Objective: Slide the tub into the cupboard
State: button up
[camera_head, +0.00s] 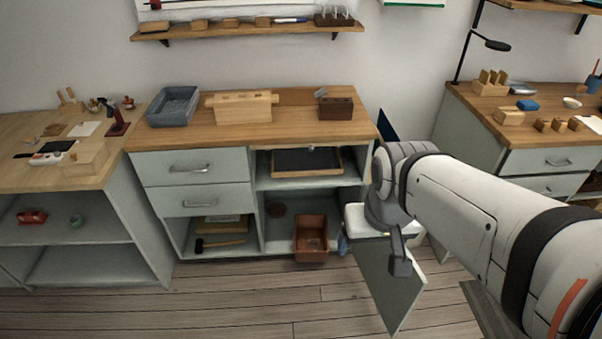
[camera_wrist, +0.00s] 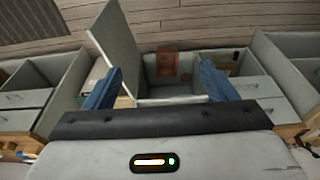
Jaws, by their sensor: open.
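The tub, a reddish-brown open box (camera_head: 311,238), sits in the lower right compartment of the cupboard (camera_head: 262,220). Its front end stands out at the front edge of the compartment. It also shows in the wrist view (camera_wrist: 167,64), between my fingers and farther off. The cupboard door (camera_head: 393,287) is swung open to the right. My gripper (camera_wrist: 159,84) is open and empty, its two blue fingers apart. In the head view a blue fingertip shows to the right of the tub, and my arm hides part of the cupboard's right side.
A dark tray (camera_head: 307,161) lies on the shelf above the tub. A hammer (camera_head: 220,243) lies in the lower left compartment. A blue-grey bin (camera_head: 173,106) stands on the worktop. The open door stands close to my gripper. Floor before the cupboard is clear.

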aim_at(307, 227)
jog(key=u, duration=0.25)
jog(key=k, duration=0.35)
jog(key=u, duration=0.8)
jog(key=k, duration=1.05)
jog(key=u, duration=0.85)
jog(key=i, duration=1)
jog(key=z, duration=0.5)
jog(key=i, duration=1.7)
jog(key=z, duration=1.35)
jog(key=i, duration=0.9)
jog(key=z, duration=0.6)
jog(key=k, duration=0.95)
jog(key=z, duration=0.2)
jog(key=i, duration=0.6)
jog(key=u, duration=0.05)
